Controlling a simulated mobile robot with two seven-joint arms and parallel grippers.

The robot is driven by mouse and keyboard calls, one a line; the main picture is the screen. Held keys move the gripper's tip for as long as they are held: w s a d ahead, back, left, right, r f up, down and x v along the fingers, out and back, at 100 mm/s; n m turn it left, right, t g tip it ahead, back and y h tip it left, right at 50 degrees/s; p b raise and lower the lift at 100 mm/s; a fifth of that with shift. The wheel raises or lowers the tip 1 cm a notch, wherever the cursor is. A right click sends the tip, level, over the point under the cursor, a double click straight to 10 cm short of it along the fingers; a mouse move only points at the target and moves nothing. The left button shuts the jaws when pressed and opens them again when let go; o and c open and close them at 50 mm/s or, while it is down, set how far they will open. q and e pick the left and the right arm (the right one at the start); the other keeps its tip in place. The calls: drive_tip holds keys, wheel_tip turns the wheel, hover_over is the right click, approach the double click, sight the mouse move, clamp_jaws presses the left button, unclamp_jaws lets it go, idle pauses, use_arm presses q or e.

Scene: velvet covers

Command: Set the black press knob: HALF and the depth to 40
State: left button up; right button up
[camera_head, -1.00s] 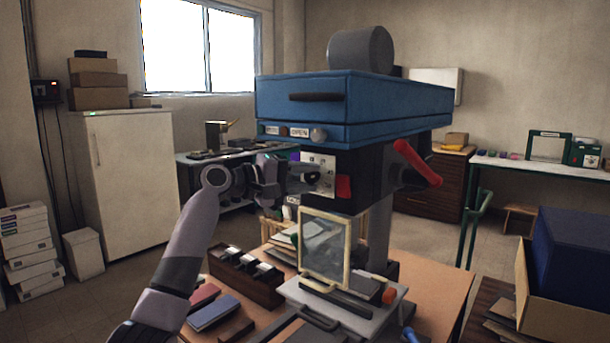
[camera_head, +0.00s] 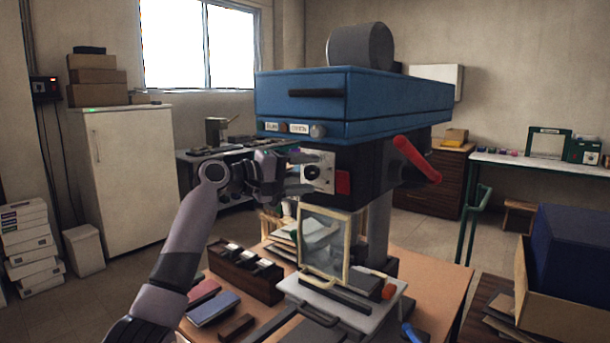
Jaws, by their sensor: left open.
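The blue and black press (camera_head: 350,95) stands on the wooden table. On its front is a pale plate with a round black knob (camera_head: 312,173); its setting is too small to read. My left gripper (camera_head: 303,174) is open, its fingers pointing right at the left edge of this plate, just beside the knob. I cannot tell whether a fingertip touches the plate. A red block (camera_head: 343,183) sits right of the plate. Small labels and a grey round knob (camera_head: 318,130) are on the blue housing above. No depth reading of 40 is legible. My right gripper is out of view.
A cream-framed clear guard (camera_head: 324,245) stands below the knob over a pale plate. A red lever (camera_head: 416,160) juts from the press's right side. A dark wooden rack (camera_head: 245,272) and books (camera_head: 213,308) lie on the table's left.

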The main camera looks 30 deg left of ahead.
use_arm(q)
drive_tip(key=b+v, duration=0.2)
drive_tip(key=v, duration=0.5)
idle(0.5)
